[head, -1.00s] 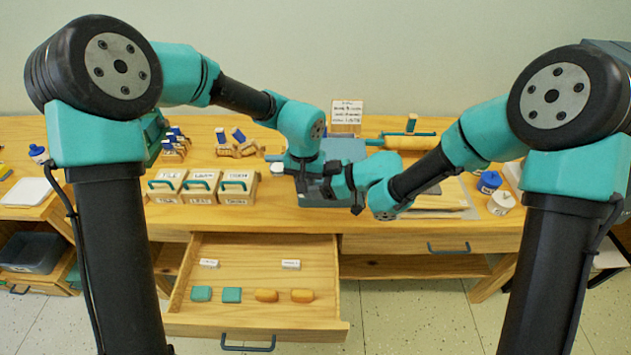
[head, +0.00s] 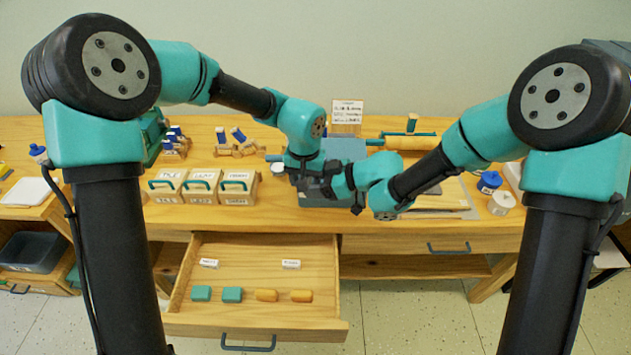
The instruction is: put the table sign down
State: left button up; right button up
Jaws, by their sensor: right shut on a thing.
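My left gripper (head: 303,178) hangs right beside the right one, and the two overlap in view. Its fingers are too hidden to read.
A written white card (head: 347,112) stands at the back. An open drawer (head: 255,285) below holds small blocks and labels. Three labelled boxes (head: 238,188) stand left. A rolling pin (head: 400,142), blue jar (head: 489,182) and white jar (head: 501,203) are right.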

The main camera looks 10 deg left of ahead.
pick_arm(q)
notch_tip(320, 180, up, 12)
jog(key=shift+f, duration=0.25)
dwell(0.4)
jog(key=a+f+n+t+y, duration=0.3)
jog(key=a+f+n+y, duration=0.1)
jog(key=a+f, duration=0.85)
jog(key=t+h, duration=0.1)
jog(key=h, duration=0.3)
send_over(259, 293)
jog(key=w+a, duration=0.4)
jog(key=w, duration=0.6)
notch_tip(259, 293, down, 22)
jog(key=s+d+f+g+h, duration=0.1)
jog(key=s+f, duration=0.1)
jog(key=s, duration=0.1)
jog(key=s+d+f+g+h, duration=0.1)
jog(key=s+f, duration=0.1)
jog(key=s, duration=0.2)
jog(key=s+d+f+m+g+h, duration=0.1)
jog(key=s+f+h, duration=0.1)
jog(key=s, duration=0.1)
jog(key=shift+s+d+f, duration=0.15)
jog(key=shift+s+f, duration=0.05)
jog(key=shift+w, duration=0.15)
